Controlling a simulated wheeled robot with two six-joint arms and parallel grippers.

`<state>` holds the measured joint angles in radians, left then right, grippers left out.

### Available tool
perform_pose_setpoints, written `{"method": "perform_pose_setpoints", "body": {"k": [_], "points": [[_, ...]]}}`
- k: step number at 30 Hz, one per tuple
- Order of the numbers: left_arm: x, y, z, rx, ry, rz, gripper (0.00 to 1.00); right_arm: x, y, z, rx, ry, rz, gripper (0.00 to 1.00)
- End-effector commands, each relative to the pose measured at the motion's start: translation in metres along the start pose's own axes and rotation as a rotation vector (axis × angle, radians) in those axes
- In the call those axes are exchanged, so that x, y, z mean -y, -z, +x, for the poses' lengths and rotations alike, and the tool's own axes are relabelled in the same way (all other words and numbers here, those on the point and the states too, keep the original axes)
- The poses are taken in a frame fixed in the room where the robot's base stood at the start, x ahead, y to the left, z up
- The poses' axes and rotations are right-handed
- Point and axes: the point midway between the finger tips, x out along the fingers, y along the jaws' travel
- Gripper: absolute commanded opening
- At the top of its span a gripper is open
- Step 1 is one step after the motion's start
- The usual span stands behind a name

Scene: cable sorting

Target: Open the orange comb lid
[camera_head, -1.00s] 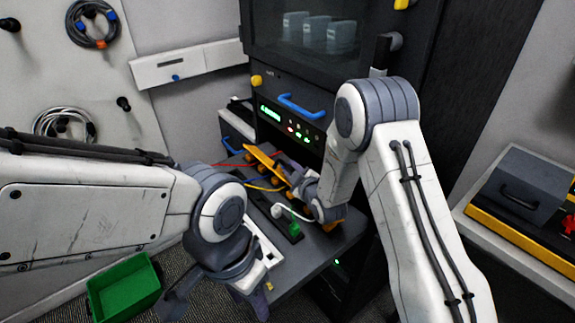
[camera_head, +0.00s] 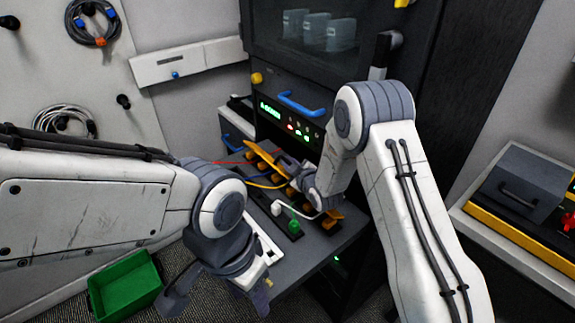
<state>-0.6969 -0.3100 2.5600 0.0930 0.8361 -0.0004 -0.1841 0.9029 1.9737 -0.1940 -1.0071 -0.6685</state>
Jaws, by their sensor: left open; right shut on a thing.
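The orange comb lid (camera_head: 262,156) is a long bar on the dark shelf in front of the cabinet, standing tilted along the comb. My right gripper (camera_head: 288,168) is at the lid and shut on it; the wrist hides part of the contact. The orange comb parts (camera_head: 332,217) show below the wrist. Red, yellow and white cables run beside the comb. My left gripper (camera_head: 218,296) is open and empty, low in front of the shelf's left edge, well apart from the lid.
A white plug (camera_head: 277,209) and a green connector (camera_head: 294,227) lie near the comb. The cabinet (camera_head: 300,75) with a blue handle (camera_head: 300,104) rises behind. A green bin (camera_head: 124,288) stands on the floor at left. A grey box (camera_head: 518,188) sits at right.

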Motion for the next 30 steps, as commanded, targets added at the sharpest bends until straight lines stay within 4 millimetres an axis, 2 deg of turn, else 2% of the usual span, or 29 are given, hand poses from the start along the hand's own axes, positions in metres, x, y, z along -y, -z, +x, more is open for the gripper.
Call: {"method": "perform_pose_setpoints", "body": {"k": [3,12,25,26,27,30], "points": [[0.0,0.0,0.0,0.0,0.0,0.0,0.5,-0.011,-0.003,0.002,0.0,0.039,0.105,0.0],[-0.001,0.0,-0.007,0.0,0.0,0.0,0.5,-0.023,-0.012,0.006,0.004,0.142,0.336,0.0],[-0.001,0.0,-0.008,0.0,0.0,0.0,0.5,-0.024,-0.014,0.007,0.005,0.162,0.384,0.0],[-0.001,0.0,-0.008,0.0,0.0,0.0,0.5,-0.024,-0.014,0.007,0.005,0.162,0.384,0.21],[-0.001,0.0,-0.008,0.0,0.0,0.0,0.5,-0.024,-0.014,0.007,0.005,0.162,0.384,0.3],[-0.001,0.0,-0.008,0.0,0.0,0.0,0.5,-0.024,-0.014,0.007,0.005,0.162,0.383,0.3]]}}
